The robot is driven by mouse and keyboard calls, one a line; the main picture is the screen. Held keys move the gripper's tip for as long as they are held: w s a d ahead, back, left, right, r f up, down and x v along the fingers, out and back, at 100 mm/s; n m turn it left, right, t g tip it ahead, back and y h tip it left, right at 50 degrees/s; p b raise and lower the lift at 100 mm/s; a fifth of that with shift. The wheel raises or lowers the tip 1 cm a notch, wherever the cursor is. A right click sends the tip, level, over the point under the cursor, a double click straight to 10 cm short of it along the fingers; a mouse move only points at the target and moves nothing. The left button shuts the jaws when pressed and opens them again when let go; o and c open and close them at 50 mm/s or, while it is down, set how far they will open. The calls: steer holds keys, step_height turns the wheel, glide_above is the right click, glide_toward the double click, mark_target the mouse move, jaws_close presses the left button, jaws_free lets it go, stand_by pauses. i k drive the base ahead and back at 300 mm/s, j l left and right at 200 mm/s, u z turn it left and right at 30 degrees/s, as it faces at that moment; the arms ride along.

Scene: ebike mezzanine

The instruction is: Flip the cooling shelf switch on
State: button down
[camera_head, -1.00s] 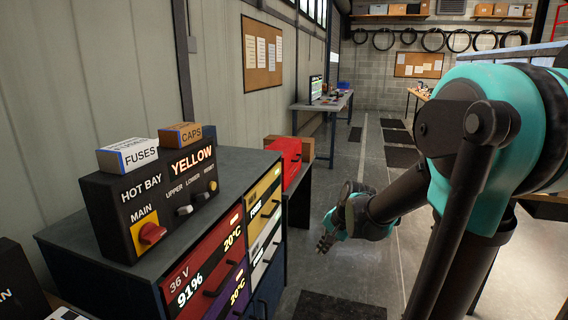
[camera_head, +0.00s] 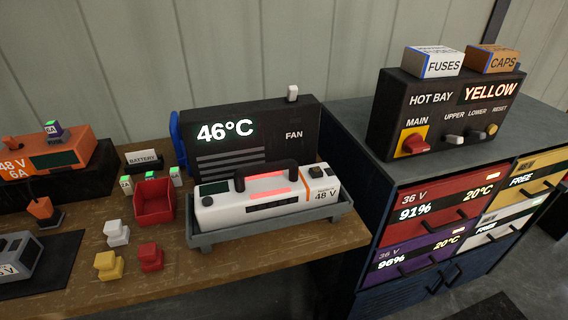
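No label reading cooling shelf is legible. My gripper is out of view.
Right of the bench, a cabinet (camera_head: 350,125) carries the HOT BAY box (camera_head: 385,115) with a red MAIN knob (camera_head: 414,143). A red bin (camera_head: 154,203), a BATTERY sign (camera_head: 143,160), red, white and yellow blocks and an orange 48 V 6A unit (camera_head: 50,150) occupy the bench's left.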

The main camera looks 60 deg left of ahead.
mark_target(292, 91)
steer(key=u, duration=0.5)
steer(key=k+l+u, duration=0.1)
steer(key=u, duration=0.35)
steer(key=k+u, duration=0.1)
steer(key=u, duration=0.85)
steer(key=k+u, duration=0.1)
steer(key=u, duration=0.4)
